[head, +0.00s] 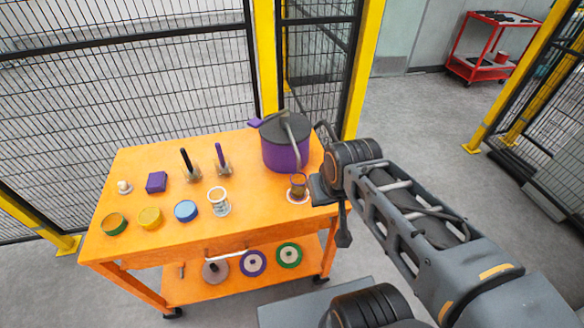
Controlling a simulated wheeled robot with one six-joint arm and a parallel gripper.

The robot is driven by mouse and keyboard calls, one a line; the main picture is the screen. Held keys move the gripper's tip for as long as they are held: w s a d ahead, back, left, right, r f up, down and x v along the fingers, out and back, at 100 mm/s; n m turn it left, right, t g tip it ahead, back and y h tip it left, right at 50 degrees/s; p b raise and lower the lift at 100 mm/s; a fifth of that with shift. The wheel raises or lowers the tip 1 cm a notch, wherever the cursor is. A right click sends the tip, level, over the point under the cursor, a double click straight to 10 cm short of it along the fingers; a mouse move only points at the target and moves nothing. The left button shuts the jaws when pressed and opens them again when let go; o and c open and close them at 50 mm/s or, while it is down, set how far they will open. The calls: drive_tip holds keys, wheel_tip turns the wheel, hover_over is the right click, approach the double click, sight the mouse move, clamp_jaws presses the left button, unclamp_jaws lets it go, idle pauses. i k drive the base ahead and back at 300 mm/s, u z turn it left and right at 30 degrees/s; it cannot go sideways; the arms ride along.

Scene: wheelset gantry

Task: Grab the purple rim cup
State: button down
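A small see-through cup with a purplish rim (298,187) stands upright near the right front corner of the orange cart top, in front of the purple pot. A pale ring shows around its base. My gripper (318,188) is just to the right of this cup, at the cart's right edge. Its fingers are dark and partly hidden by my wrist, so I cannot tell whether they are open or touch the cup. A similar clear cup with a white rim (219,201) stands further left.
A purple pot with a grey lid (284,152) stands close behind the cup. Blue (186,211), yellow (150,218) and green (115,223) round pieces line the front. Yellow-framed mesh fencing (130,70) backs the cart.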

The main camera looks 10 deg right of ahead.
sight(298, 192)
drive_tip(key=i, duration=0.45)
drive_tip(key=k, duration=0.55)
drive_tip(key=u, duration=3.7)
drive_tip(key=k, duration=1.1)
drive_tip(key=z, duration=0.7)
